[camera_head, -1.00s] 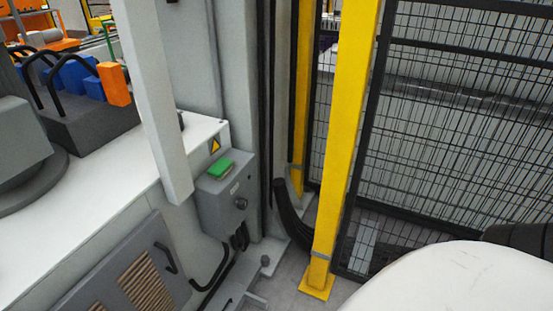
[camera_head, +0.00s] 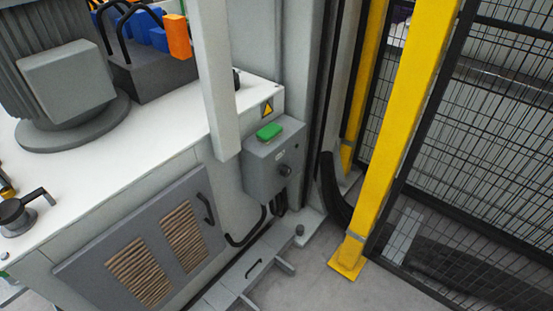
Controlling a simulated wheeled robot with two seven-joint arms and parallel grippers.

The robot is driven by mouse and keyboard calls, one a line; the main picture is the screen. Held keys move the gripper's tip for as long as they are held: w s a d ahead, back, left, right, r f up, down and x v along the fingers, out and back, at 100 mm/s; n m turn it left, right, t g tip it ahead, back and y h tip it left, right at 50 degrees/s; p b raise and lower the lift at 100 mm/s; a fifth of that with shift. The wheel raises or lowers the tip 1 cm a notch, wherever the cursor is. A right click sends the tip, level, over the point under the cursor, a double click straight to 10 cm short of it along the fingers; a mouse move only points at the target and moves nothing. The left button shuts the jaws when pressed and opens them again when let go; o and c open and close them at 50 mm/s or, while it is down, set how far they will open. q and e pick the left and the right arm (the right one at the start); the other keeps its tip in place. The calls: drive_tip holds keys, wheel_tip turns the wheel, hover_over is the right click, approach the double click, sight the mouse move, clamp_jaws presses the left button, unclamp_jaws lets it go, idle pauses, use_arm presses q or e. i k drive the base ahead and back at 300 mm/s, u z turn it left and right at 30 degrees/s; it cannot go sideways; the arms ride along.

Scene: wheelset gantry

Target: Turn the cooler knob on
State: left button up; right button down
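A small grey control box (camera_head: 262,178) is mounted at the right end of the white-topped machine, near the picture's middle. A dark round knob (camera_head: 285,170) sits on its right-hand face. A green part (camera_head: 269,131) lies on top of the box. I cannot tell the knob's setting at this size. Neither of my grippers shows in the head view.
A pale upright post (camera_head: 213,80) stands just left of the box. A yellow post (camera_head: 400,140) and black mesh fence (camera_head: 480,150) stand to the right. Black cables run below the box. Some grey floor (camera_head: 310,275) is clear in front. The machine has a vented door (camera_head: 150,250).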

sight(285, 171)
drive_tip(key=k, duration=0.6)
drive_tip(key=z, duration=0.55)
drive_tip(key=i, duration=1.4)
drive_tip(key=u, duration=0.9)
drive_tip(key=i, duration=0.2)
drive_tip(key=u, duration=0.2)
